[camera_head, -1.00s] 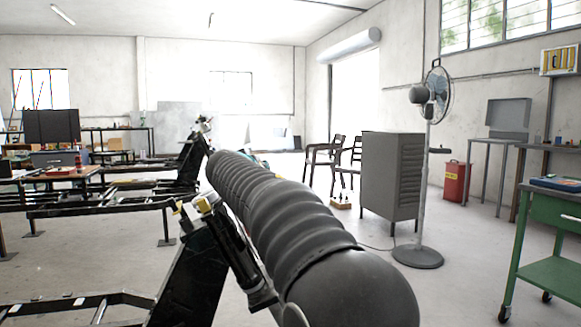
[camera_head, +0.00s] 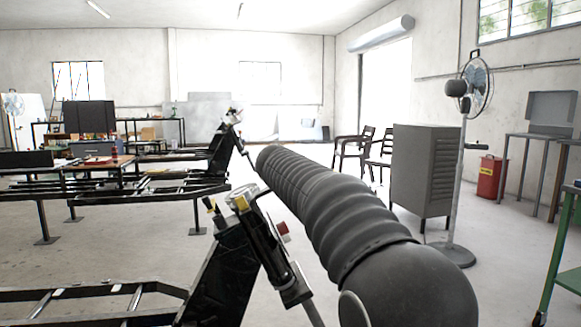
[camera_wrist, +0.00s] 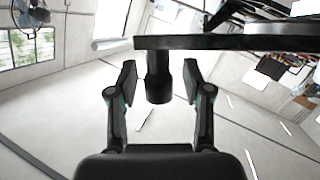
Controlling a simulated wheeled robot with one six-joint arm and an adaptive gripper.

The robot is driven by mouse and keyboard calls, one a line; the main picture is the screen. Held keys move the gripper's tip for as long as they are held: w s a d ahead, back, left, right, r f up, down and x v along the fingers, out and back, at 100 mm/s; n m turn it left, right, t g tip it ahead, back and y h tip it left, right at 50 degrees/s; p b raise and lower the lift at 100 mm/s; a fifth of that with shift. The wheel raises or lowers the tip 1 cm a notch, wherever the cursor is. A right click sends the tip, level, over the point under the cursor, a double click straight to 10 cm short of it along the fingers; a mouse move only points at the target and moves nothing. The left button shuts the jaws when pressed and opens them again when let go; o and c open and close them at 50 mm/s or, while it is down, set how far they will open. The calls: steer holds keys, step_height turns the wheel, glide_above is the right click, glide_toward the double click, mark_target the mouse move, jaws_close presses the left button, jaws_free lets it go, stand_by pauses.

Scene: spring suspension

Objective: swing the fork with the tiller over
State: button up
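In the wrist view my gripper (camera_wrist: 159,82) is open, one finger on each side of a short dark stub (camera_wrist: 158,85). A gap shows between the stub and each finger. The stub juts from a long black bar (camera_wrist: 235,43); I cannot tell for sure whether this is the tiller. In the head view a black upright (camera_head: 222,275) carries a slanted black cylinder (camera_head: 270,250) with a yellow top and a red knob. I cannot tell which part is the fork. My gripper cannot be made out in the head view.
A large grey ribbed tube (camera_head: 335,210) fills the foreground. Black frames (camera_head: 125,185) stand at left. A grey cabinet (camera_head: 425,170), a standing fan (camera_head: 462,160), a red canister (camera_head: 490,177) and a green cart (camera_head: 560,260) stand at right. Open floor lies between.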

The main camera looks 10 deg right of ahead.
steer(key=v, duration=1.2)
stand_by(0.3)
steer(key=s+d+f+g, duration=0.2)
steer(key=s+d+f, duration=0.25)
steer(key=s, duration=0.25)
steer(key=s+d+f+m+g, duration=0.1)
steer(key=s+d+f+g, duration=0.15)
steer(key=s+f, duration=0.3)
steer(key=s+d+f+g, duration=0.1)
steer(key=s+d+f, duration=0.35)
steer(key=s, duration=0.25)
steer(key=s+a+f+g+y, duration=0.2)
steer(key=s+f+g+y, duration=0.1)
steer(key=s+f, duration=1.3)
steer(key=s+g, duration=0.1)
steer(key=s, duration=0.2)
steer(key=shift+s+a+m+y, duration=0.25)
steer(key=shift+m+y, duration=0.05)
steer(key=shift+y, duration=0.1)
